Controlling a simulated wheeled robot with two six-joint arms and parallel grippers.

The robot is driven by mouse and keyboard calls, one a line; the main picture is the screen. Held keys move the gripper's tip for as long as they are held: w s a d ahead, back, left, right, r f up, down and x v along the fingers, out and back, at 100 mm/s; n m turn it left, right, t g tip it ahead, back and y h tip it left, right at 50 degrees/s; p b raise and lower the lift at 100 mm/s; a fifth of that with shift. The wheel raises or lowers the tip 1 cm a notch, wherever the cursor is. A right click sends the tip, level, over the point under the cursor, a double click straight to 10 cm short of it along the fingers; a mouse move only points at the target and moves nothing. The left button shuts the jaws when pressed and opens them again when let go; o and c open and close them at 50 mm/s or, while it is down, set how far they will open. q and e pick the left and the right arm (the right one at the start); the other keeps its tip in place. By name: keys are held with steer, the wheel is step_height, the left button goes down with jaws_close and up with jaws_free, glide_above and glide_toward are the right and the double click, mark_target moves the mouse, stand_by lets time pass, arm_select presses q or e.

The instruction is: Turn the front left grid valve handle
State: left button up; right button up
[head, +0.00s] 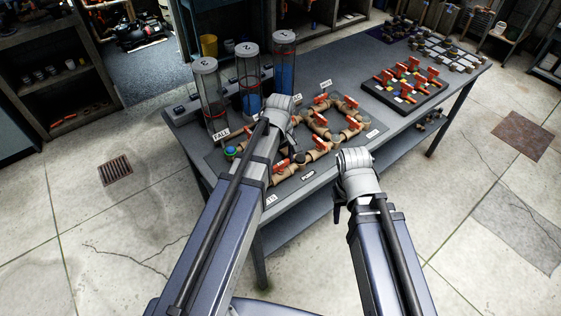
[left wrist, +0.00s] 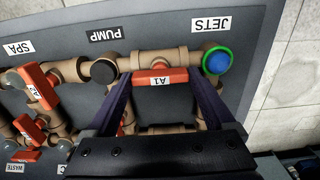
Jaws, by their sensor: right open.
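The red valve handle marked A1 (left wrist: 161,77) sits on a tan pipe between the JETS and PUMP labels in the left wrist view. It lies along the pipe. My left gripper (left wrist: 161,88) is open, with one finger near each end of the handle. I cannot tell whether either finger touches it. In the head view my left arm reaches over the front of the pipe grid and its wrist (head: 281,104) hides part of it. My right gripper (head: 337,212) is open and empty, off the table's front edge.
Red handles A2 (left wrist: 31,81) and others stand near. A blue-green cap (left wrist: 217,60) is right of A1. Clear cylinders (head: 209,95) stand at the table's left. A black board with red handles (head: 405,82) lies further right. Open floor (head: 465,225) surrounds the table.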

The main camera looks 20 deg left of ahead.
arm_select(q)
steer(key=c, duration=0.8)
steer(key=m, duration=1.4)
steer(key=shift+m, duration=1.9)
